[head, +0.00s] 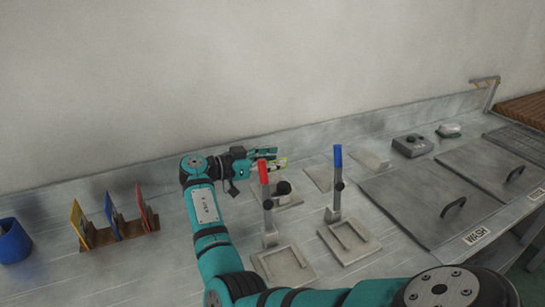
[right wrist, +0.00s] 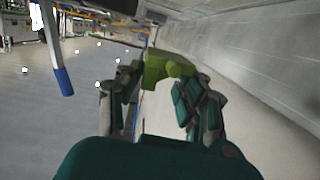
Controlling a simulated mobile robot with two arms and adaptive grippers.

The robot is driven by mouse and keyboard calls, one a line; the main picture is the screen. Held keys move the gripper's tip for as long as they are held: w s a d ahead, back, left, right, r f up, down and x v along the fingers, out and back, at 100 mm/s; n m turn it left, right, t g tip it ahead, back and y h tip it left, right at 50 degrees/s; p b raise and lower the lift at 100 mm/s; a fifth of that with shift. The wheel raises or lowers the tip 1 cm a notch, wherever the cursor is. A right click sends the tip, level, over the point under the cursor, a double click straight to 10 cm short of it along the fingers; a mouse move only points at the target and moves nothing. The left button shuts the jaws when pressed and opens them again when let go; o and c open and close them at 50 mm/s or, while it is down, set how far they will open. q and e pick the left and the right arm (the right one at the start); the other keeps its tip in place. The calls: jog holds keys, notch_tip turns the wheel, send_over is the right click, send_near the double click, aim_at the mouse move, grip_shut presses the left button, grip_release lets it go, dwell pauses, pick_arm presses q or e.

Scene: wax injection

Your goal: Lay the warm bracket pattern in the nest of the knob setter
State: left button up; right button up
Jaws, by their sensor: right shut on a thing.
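My right gripper (head: 266,160) is shut on the yellow-green bracket pattern (head: 279,163), above the back of the bench near the wall. The right wrist view shows the pattern (right wrist: 165,70) between the fingertips of my right gripper (right wrist: 160,95). Two lever fixtures stand on the bench: one has a red handle (head: 263,173), the other a blue handle (head: 337,157). Flat grey plates with recesses (head: 284,265) (head: 349,239) lie at their feet. A black knob (head: 283,187) shows behind the red one. I cannot tell which fixture is the knob setter. My left gripper is not in view.
A rack (head: 118,235) with coloured plates and a blue cup (head: 14,240) stand at the left. Grey lids with handles (head: 425,205), a WASH label (head: 476,236) and a grey control box (head: 412,146) are at the right. The blue handle (right wrist: 62,80) rises at left in the wrist view.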

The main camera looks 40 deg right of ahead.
jog(key=shift+f+b, duration=0.6)
jog(key=shift+f, duration=1.55)
jog(key=shift+a+b, duration=0.1)
jog(key=shift+b, duration=0.6)
jog(key=shift+b, duration=0.45)
jog(key=shift+b, duration=0.35)
